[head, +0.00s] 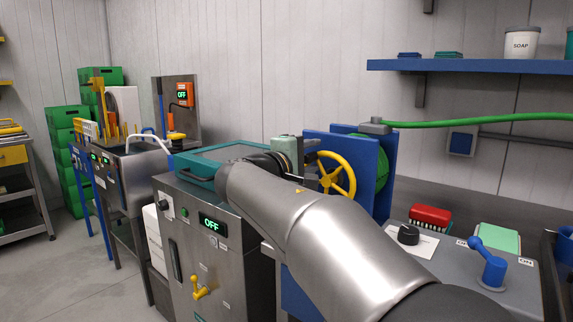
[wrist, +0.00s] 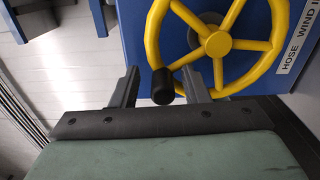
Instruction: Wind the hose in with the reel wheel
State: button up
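The yellow reel wheel (head: 332,179) is mounted on the blue reel frame (head: 384,176). The green hose (head: 480,119) runs from the reel's top out to the right, with green coils on the drum (head: 382,165). In the wrist view the wheel (wrist: 217,43) fills the upper right, with a black knob (wrist: 163,86) on its lower left rim. My gripper (wrist: 160,88) is open, its two dark fingers on either side of the knob. Gaps show between knob and fingers. In the head view my gripper (head: 311,172) is beside the wheel, its fingertips hard to make out.
A label (wrist: 299,38) reading "HOSE WIND I…" is on the blue panel. A steel counter at right holds a red brush (head: 430,215), a black dial (head: 409,234) and a blue lever (head: 490,262). A blue shelf (head: 470,66) hangs above. A steel machine (head: 215,250) stands left of my arm.

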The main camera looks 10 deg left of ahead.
jog(key=p+v, duration=0.1)
jog(key=v, duration=1.5)
jog(key=shift+s, duration=0.3)
jog(key=shift+a+r+p, duration=0.1)
jog(key=shift+p, duration=0.4)
